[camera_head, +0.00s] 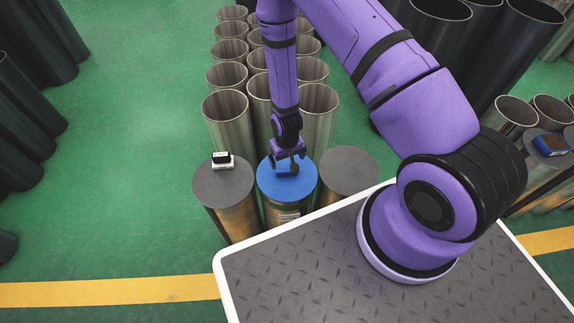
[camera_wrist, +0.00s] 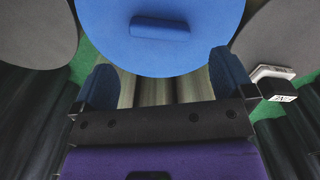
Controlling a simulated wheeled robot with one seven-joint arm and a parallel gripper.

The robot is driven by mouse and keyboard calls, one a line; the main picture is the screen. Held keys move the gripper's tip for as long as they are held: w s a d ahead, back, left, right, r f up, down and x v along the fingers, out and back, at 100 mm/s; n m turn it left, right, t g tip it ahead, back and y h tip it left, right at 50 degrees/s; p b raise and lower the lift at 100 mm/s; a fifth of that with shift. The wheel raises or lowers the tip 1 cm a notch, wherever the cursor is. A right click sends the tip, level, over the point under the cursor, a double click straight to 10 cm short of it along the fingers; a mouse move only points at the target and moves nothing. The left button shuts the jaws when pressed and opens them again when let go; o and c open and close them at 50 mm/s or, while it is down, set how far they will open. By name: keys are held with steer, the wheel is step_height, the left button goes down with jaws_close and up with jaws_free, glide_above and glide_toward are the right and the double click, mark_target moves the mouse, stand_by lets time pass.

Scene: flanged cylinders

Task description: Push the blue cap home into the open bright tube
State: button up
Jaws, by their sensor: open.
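The blue cap (camera_head: 272,187) is a round disc on top of the front middle tube (camera_head: 272,213), a bright metal cylinder with a small label. I cannot tell how deep the cap sits. The wrist view shows the cap (camera_wrist: 190,58) with a raised blue bar handle (camera_wrist: 160,28) across it. My gripper (camera_head: 287,164) is over the cap, close to the handle. In the wrist view, my gripper (camera_wrist: 161,62) has its two dark blue fingers wide apart with nothing between them. The handle lies beyond the fingertips in that picture.
Grey-capped tubes stand close on the left (camera_head: 224,182) and right (camera_head: 348,168). A small white-and-black block (camera_head: 222,160) sits on the left cap. Open metal tubes (camera_head: 228,112) stand in rows behind. Green floor (camera_head: 120,180) is clear at left.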

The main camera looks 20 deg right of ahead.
steer(key=shift+r, duration=1.65)
step_height(320, 180, up, 34)
steer(key=t, duration=0.3)
glide_above(287, 170)
steer(key=w+d, duration=0.3)
steer(key=s+d+r+t, duration=0.1)
steer(key=s+r, duration=0.4)
steer(key=r, duration=0.3)
steer(key=s+d+r, duration=0.1)
steer(key=s+r, duration=0.5)
steer(key=r, duration=0.1)
steer(key=s+d+r, duration=0.1)
steer(key=s+r, duration=0.2)
steer(key=s, duration=0.3)
steer(key=s+d+r+t, duration=0.1)
steer(key=s+r, duration=0.3)
steer(key=s, duration=0.3)
steer(key=shift+r, duration=0.1)
